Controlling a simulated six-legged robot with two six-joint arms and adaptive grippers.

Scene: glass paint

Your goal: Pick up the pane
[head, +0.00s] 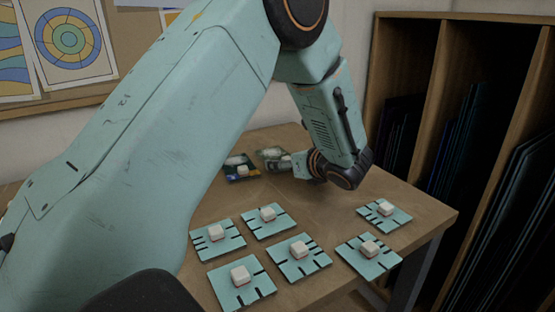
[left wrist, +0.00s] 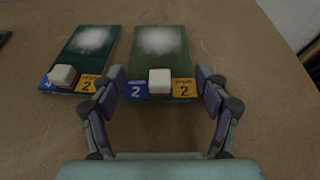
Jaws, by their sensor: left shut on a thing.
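A green glass pane (left wrist: 161,60) lies between the fingers of my left gripper (left wrist: 160,80), which is shut on its side edges near its front end. The pane has a white frosted patch, a pale block and blue and yellow labels marked 2. A darker teal pane (left wrist: 88,50) with a similar block lies just left of it. In the head view, the gripped pane (head: 273,155) and the darker pane (head: 240,172) are at the table's far side, with my left gripper (head: 288,165) partly hidden by my arm. I cannot tell whether the gripped pane touches the table. My right gripper is not in view.
Several teal tiles with white blocks, such as the front one (head: 240,290) and the right one (head: 384,220), lie across the near table (head: 330,215). A wooden rack (head: 435,110) of dark sheets stands right. A pinboard (head: 110,82) hangs behind.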

